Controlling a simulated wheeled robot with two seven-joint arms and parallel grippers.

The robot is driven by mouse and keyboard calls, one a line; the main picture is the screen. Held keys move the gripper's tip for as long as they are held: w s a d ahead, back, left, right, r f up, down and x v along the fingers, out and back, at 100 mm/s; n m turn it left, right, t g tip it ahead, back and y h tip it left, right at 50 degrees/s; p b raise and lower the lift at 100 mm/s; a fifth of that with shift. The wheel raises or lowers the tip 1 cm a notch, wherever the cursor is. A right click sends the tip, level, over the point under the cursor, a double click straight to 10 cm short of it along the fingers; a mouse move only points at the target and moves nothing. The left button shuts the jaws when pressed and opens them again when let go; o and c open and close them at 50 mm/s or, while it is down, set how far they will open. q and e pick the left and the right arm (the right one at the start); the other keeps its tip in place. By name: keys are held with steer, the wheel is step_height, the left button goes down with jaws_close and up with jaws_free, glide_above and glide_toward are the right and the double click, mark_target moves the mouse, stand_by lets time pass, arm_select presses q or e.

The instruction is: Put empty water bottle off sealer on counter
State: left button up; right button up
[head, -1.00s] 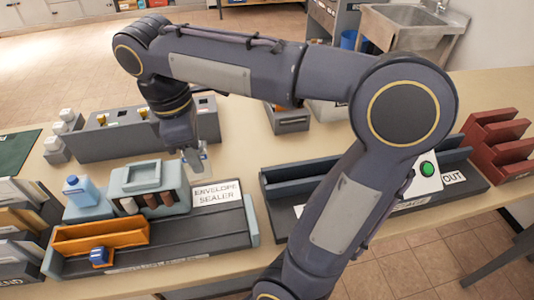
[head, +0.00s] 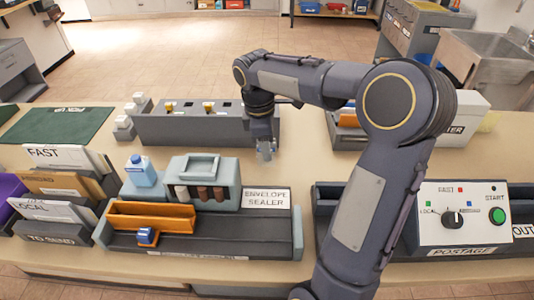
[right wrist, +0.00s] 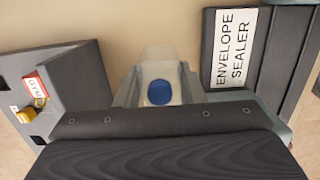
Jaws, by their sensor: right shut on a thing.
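My right gripper (head: 265,152) is shut on a clear water bottle with a blue cap. The bottle (right wrist: 160,93) shows between the fingers in the right wrist view, cap toward the camera. In the head view only a small pale part of it (head: 267,155) shows below the gripper. The gripper is behind the envelope sealer (head: 275,238), beyond its sign, over the bare counter (head: 305,165). Whether the bottle touches the counter is unclear. A light-blue bottle with a blue cap (head: 140,172) stands at the sealer's back left. My left gripper is not in view.
A long grey box with switches (head: 190,130) stands behind the sealer, close to the gripper. The postage machine (head: 460,220) is at the right, partly behind my arm. Mail slots (head: 60,215) and a green mat (head: 60,125) are at the left.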

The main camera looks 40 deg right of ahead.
steer(key=shift+w+d+f, duration=0.15)
steer(key=shift+f, duration=0.2)
steer(key=shift+w+f, duration=0.1)
steer(key=shift+f, duration=1.5)
steer(key=shift+f, duration=0.15)
steer(key=o, duration=1)
steer(key=shift+c, duration=0.2)
